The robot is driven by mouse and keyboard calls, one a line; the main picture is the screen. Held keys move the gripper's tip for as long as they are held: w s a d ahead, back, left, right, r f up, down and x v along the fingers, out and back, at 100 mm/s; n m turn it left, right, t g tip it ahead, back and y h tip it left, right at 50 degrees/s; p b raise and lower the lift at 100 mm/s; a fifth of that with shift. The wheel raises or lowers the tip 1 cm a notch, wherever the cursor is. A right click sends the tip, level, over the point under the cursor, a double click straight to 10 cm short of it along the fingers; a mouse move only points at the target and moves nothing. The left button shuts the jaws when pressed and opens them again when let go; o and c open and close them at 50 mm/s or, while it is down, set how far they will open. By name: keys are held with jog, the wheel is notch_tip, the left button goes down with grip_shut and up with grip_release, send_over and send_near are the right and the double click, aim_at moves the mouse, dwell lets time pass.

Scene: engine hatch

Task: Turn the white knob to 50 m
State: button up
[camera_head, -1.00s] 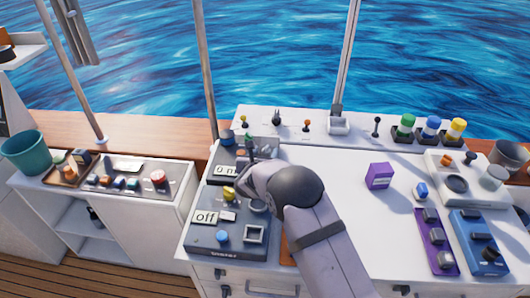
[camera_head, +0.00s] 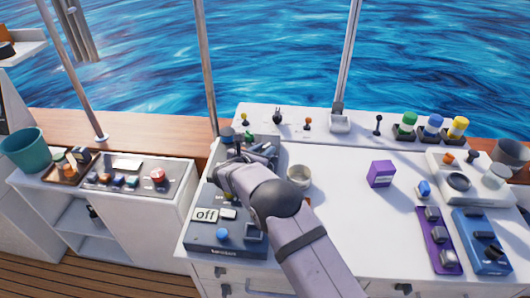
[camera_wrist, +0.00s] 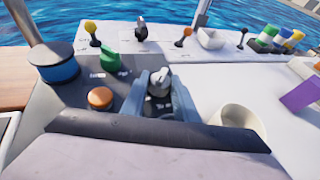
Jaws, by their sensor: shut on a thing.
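The white knob (camera_wrist: 159,82) shows in the wrist view as a pale, upright grip on a dark panel. The two blue-grey fingers of my gripper (camera_wrist: 161,92) stand on either side of it and are shut on it. Small lettering on the panel just below the knob is too small to read. In the head view my gripper (camera_head: 262,155) is over the upper part of the dark control panel (camera_head: 203,234), and the knob cannot be made out there. The display that would show metres is hidden behind my arm.
A green knob (camera_wrist: 112,61), an orange button (camera_wrist: 100,98) and a blue-sided dark round knob (camera_wrist: 54,66) lie left of my gripper. A white cup (camera_head: 299,176) stands close at right. An "off" display (camera_head: 206,215) is nearer. A purple box (camera_head: 380,173) stands farther right.

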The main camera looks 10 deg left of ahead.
jog(key=shift+w+a+m+g+h+b, duration=0.1)
jog(key=shift+m+g+h+b, duration=0.15)
jog(key=shift+m+h+b, duration=0.45)
jog(key=shift+w+a+m+g+h+b, duration=0.1)
jog(key=shift+m+g+h+b, duration=0.25)
jog(key=shift+b, duration=0.6)
jog(key=shift+r+h+b, duration=0.2)
jog(key=shift+h+b, duration=0.05)
jog(key=shift+b, duration=0.05)
jog(key=o, duration=1.1)
jog(key=shift+c, duration=0.2)
jog(key=shift+s, duration=0.1)
jog(key=shift+f, duration=0.1)
jog(key=shift+s+a, duration=0.1)
jog(key=shift+s+a, duration=0.1)
jog(key=shift+s, duration=0.1)
jog(key=shift+r+b+v, duration=0.2)
jog(key=shift+b+v, duration=0.85)
jog(key=shift+v, duration=2.25)
